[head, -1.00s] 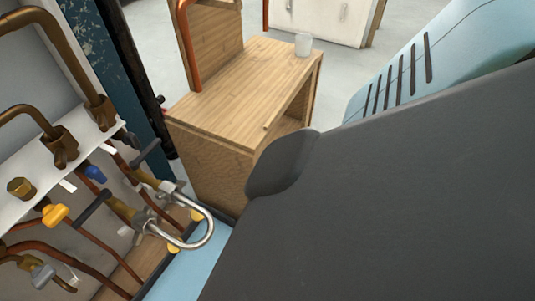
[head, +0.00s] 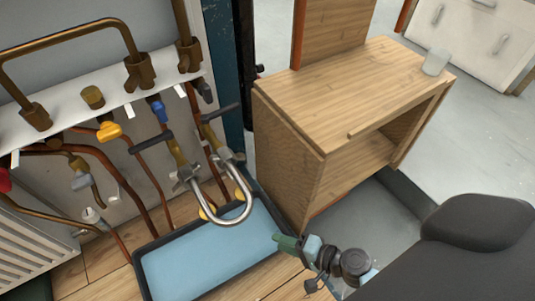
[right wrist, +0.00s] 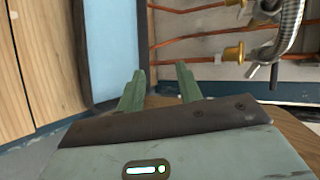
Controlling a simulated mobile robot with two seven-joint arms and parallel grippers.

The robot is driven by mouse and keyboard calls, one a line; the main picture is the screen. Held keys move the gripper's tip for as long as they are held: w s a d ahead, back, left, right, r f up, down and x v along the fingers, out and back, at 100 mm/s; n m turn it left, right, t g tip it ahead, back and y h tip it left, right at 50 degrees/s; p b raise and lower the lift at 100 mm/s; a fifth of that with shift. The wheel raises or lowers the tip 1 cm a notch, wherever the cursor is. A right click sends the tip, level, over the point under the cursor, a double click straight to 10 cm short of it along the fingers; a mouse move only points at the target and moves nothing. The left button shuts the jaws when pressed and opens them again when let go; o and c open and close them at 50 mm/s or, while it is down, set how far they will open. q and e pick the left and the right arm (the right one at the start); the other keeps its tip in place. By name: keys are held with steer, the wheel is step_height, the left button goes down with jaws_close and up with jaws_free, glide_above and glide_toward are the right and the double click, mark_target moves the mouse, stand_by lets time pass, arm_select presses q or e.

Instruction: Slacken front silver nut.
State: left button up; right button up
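A silver U-shaped hose (head: 228,220) hangs from two brass fittings on the pipes in the head view. Its two ends carry silver nuts: the nearer, left one (head: 184,180) and the farther, right one (head: 229,158). My right gripper (head: 287,243) is low and to the right of the hose, apart from it, over the right side of the blue tray. In the right wrist view its two green fingers (right wrist: 160,84) are spread with nothing between them. The hose (right wrist: 290,28) shows there at upper right, beside a brass fitting (right wrist: 234,52). My left gripper is not in view.
A blue tray (head: 200,260) with a dark rim lies on the wooden floor below the hose. A wooden bench (head: 340,95) stands at right with a clear cup (head: 436,62). Copper pipes and a yellow valve handle (head: 109,131) crowd the left.

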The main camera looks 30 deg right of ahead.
steer(key=w+r+m+t+y+b, duration=0.1)
steer(key=w+r+m+t, duration=0.3)
steer(key=w, duration=0.6)
steer(key=m+t+b, duration=0.1)
steer(key=m+t, duration=0.2)
glide_toward(243, 159)
steer(key=shift+h, duration=0.3)
steer(key=x, duration=0.4)
steer(key=shift+w+a, duration=0.2)
steer(key=shift+w, duration=0.1)
steer(key=shift+b+x, duration=1.25)
steer(key=shift+x, duration=2.6)
steer(key=shift+r, duration=0.1)
jaws_close()
